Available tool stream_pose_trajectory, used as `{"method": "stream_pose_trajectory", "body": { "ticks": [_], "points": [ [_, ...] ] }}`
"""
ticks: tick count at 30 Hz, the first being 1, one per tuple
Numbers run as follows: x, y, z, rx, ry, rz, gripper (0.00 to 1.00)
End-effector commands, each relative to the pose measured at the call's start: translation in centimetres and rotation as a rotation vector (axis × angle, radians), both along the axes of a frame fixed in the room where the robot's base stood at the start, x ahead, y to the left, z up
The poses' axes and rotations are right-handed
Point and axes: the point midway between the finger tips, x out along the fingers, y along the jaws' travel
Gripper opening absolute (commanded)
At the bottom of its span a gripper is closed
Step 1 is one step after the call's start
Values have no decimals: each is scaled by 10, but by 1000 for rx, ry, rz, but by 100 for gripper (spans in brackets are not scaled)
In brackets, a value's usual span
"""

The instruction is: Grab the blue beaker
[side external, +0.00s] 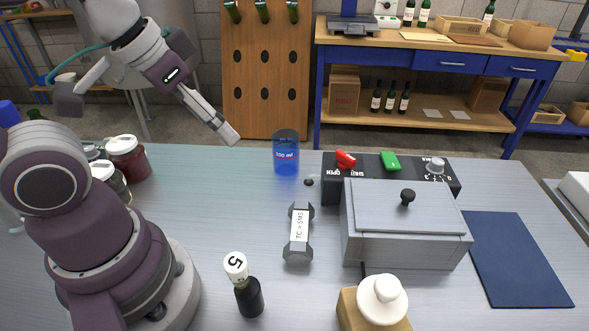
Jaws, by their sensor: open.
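The blue beaker (286,158) stands upright on the grey table, left of the black control panel. The gap between the fingers is hard to see from this side.
A black panel (330,184) with red and green switches stands right of the beaker, behind a grey lidded box (400,240). A dumbbell-shaped weight (299,232) and a small black knob (309,182) lie nearby. Jars (127,158) stand left. A black bottle (249,297) stands in front.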

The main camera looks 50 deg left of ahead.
Motion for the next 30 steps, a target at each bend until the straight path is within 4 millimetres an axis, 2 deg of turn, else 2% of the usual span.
{"method": "stream_pose_trajectory", "body": {
  "ticks": [9, 17, 26, 28, 30],
  "points": [
    [0, 0, 0, 0, 0, 0, 59],
    [0, 0, 0, 0, 0, 0, 91],
    [1, 0, 0, -1, 1, 3, 91],
    [8, 2, 0, -6, 10, 28, 91],
    [26, 8, -2, -15, 28, 81, 91]
  ]
}}
